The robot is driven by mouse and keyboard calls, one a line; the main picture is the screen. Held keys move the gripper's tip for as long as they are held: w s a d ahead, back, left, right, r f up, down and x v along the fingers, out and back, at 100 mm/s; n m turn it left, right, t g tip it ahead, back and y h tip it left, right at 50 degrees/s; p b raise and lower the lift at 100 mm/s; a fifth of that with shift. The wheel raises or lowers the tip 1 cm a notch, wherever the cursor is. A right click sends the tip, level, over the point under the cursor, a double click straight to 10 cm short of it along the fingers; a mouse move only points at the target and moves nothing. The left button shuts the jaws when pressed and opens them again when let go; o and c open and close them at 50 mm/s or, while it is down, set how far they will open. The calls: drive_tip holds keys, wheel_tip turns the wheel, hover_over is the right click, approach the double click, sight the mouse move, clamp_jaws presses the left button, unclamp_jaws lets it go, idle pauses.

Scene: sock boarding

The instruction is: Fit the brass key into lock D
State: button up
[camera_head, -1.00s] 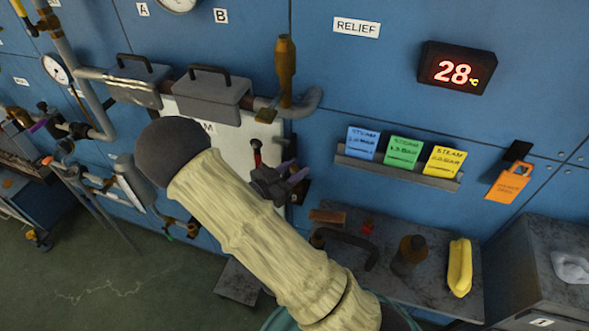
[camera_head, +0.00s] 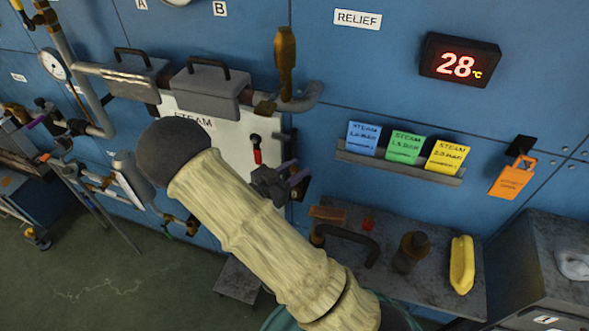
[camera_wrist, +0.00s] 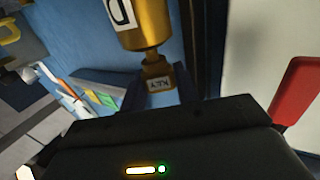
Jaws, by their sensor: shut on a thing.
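In the wrist view, a brass key (camera_wrist: 157,83) marked KEY is held between the fingers of my gripper (camera_wrist: 160,98), which is shut on it. Right above it in that view is a brass lock body (camera_wrist: 144,25) with a white label that reads D. The key's upper end meets the lower end of the lock body; how deep it sits, if at all, cannot be told. In the head view my gripper (camera_head: 296,177) is at the right edge of the white STEAM panel, and my arm hides much around it. Neither key nor lock D can be made out there.
A red-handled lever (camera_head: 257,150) on the white STEAM panel (camera_head: 225,135) is close to my gripper; a red handle (camera_wrist: 297,90) shows at right in the wrist view. Steam cards (camera_head: 405,146) stand on a wall rack. A bench (camera_head: 435,270) below holds several small items.

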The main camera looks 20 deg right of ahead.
drive_tip(key=shift+f+b, duration=0.6)
drive_tip(key=shift+f, duration=0.25)
drive_tip(key=o, duration=1.1)
drive_tip(key=b+v, duration=0.3)
drive_tip(key=v, duration=1.4)
drive_tip(key=shift+s+a, duration=0.15)
drive_tip(key=shift+s, duration=0.05)
drive_tip(key=shift+f, duration=0.15)
